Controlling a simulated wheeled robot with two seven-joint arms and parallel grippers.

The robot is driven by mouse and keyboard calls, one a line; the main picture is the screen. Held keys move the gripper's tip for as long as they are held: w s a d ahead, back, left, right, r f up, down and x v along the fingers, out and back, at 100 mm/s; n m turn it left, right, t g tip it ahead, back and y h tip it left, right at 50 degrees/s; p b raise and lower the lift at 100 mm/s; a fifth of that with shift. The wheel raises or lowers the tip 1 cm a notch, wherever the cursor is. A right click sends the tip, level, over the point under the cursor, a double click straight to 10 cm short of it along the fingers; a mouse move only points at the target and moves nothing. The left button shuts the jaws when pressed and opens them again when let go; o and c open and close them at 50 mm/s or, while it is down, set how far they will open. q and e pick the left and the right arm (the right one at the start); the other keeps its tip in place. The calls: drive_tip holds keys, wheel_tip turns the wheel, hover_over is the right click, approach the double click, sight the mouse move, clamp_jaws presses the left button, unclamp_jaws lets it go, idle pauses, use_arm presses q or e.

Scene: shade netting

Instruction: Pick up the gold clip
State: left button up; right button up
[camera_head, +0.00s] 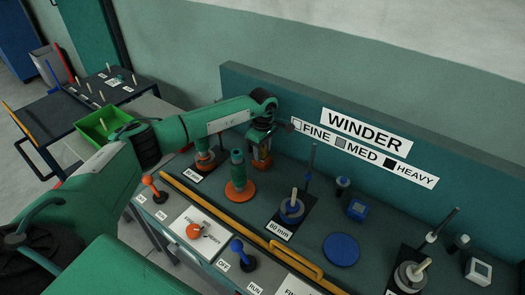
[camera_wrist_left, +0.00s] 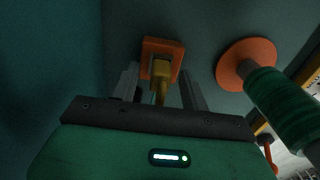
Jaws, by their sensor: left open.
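The gold clip (camera_wrist_left: 160,72) sits upright on an orange square block (camera_wrist_left: 152,46) in the left wrist view. My left gripper (camera_wrist_left: 162,85) is open, with one finger on each side of the clip. I cannot tell whether the fingers touch it. In the head view my left gripper (camera_head: 262,145) points down at the back of the bench, over the orange block (camera_head: 262,163); there the clip is largely hidden by the gripper. My right gripper is not in view.
A blue disc (camera_head: 341,249) lies farther right.

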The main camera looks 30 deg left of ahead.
use_arm(q)
drive_tip(key=shift+f, duration=0.5)
clamp_jaws()
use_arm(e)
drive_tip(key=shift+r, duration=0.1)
use_arm(q)
drive_tip(key=shift+r, duration=0.1)
